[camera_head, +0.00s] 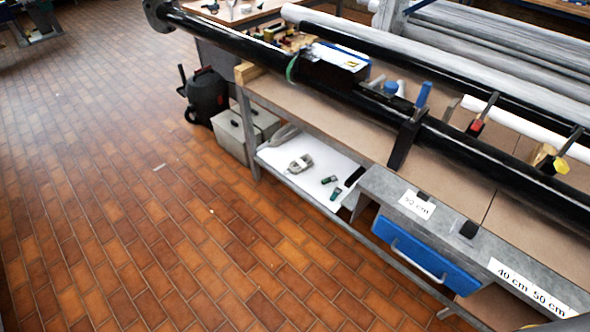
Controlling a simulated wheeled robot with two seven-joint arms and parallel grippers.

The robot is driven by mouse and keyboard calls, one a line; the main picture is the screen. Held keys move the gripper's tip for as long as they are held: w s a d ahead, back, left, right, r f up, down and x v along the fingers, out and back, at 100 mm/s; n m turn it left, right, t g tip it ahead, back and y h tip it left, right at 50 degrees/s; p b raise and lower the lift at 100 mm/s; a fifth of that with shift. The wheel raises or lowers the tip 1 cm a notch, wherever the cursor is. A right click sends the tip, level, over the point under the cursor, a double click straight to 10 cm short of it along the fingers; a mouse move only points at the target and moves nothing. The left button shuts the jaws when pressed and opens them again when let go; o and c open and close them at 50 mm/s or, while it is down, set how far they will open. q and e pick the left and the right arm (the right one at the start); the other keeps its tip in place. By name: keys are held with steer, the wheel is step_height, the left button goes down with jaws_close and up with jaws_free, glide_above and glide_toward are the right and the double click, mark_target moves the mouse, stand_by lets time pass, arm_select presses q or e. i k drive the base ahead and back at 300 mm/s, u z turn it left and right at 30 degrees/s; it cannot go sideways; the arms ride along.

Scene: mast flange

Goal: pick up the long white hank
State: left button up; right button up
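A long pale grey-white bundle (284,135) lies at the left end of the lower shelf under the workbench. It looks like a hank, but its strands are too small to make out. A shorter, rounder grey-white bundle (300,164) lies on the same shelf, in front and to the right, apart from it. Neither of my grippers shows in the head view.
The lower shelf (310,185) also holds small dark green items (329,180). Above it is the bench top (290,98) with a long black mast (330,79) across it. Grey boxes (232,140) and a black vacuum (208,96) stand left. The tiled floor (130,220) is open.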

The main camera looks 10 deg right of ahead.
mark_target(301, 167)
steer(key=z, duration=0.05)
steer(key=k, duration=1.3)
steer(key=u, duration=0.5)
steer(key=i, duration=1)
steer(key=u, duration=0.55)
steer(key=i, duration=1.45)
steer(key=z, duration=0.6)
steer(key=i, duration=0.75)
steer(key=z, duration=0.8)
